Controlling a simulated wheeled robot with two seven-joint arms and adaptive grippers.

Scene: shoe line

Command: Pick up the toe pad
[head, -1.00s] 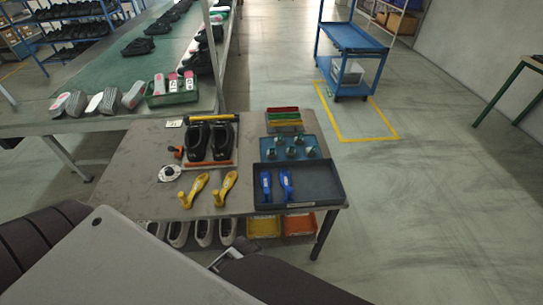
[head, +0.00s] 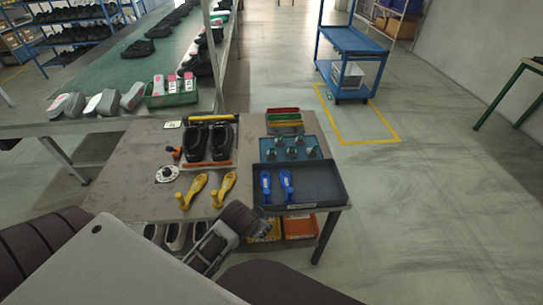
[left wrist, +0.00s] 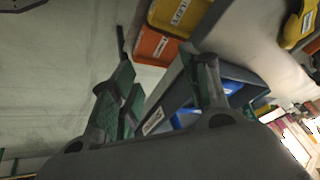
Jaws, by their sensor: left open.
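No label marks a toe pad, and I cannot tell which piece it is. Two blue shaped pieces (head: 287,186) lie in the dark tray (head: 325,184) at the table's front right. Two yellow shaped pieces (head: 225,188) lie on the bare tabletop to the left of it. My left gripper (head: 258,230) is at the table's front edge, just in front of the dark tray. In the left wrist view my left gripper (left wrist: 165,72) is open and empty, with the tray (left wrist: 238,74) and a bit of blue piece (left wrist: 232,87) beyond its fingers. My right gripper is not in view.
A blue tray (head: 314,144) with several small knobbed pieces sits behind the dark tray. Black shoes (head: 221,140) stand on the table's back left. Yellow (left wrist: 165,15) and orange (left wrist: 150,46) bins are below the tabletop. Floor right of the table is clear.

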